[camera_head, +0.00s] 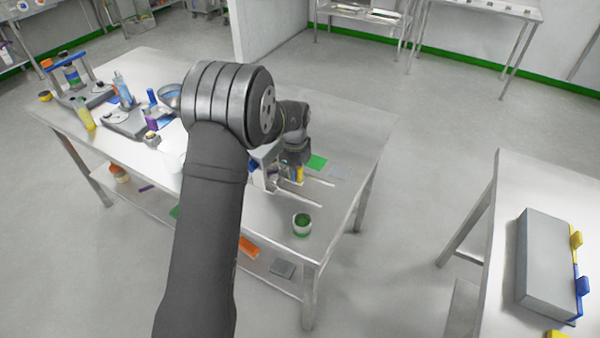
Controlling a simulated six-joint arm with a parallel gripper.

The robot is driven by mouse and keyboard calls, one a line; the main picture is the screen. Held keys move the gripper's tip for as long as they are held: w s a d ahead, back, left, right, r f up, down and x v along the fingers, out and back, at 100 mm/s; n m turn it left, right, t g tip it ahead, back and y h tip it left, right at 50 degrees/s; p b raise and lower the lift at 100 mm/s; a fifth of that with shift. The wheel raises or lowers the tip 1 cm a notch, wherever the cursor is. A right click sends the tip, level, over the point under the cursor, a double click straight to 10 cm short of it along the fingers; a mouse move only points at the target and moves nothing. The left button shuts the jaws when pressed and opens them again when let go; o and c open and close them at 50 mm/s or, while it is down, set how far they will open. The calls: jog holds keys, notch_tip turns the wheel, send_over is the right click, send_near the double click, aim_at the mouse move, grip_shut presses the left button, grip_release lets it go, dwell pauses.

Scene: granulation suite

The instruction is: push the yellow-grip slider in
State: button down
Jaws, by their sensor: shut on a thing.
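My gripper (298,162) is small in the head view, pointing down over the near right part of the steel table. It is shut on a yellow piece (299,174), which looks like the yellow grip of the slider. The grip is beside a pale block-like fixture (262,172) with a blue part. Two thin pale rails stick out to the right from there. My arm hides part of the fixture, and the fingertips are too small to see clearly. I cannot tell how far in the slider sits.
A green-and-white cup (302,225) stands near the table's front edge. A green pad (317,162) lies behind the gripper. Bottles and apparatus crowd the left. On another table at right, a grey box (545,262) has yellow and blue tabs. The table's right end is clear.

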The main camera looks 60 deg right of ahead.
jog(key=shift+w, duration=0.25)
jog(key=c, duration=1.4)
grip_release()
jog(key=shift+r, duration=0.1)
notch_tip(320, 180, up, 17)
jog(key=shift+r, duration=0.15)
notch_tip(320, 180, down, 18)
jog(key=shift+s+r, duration=0.1)
jog(key=shift+r, duration=0.1)
jog(key=shift+s, duration=0.35)
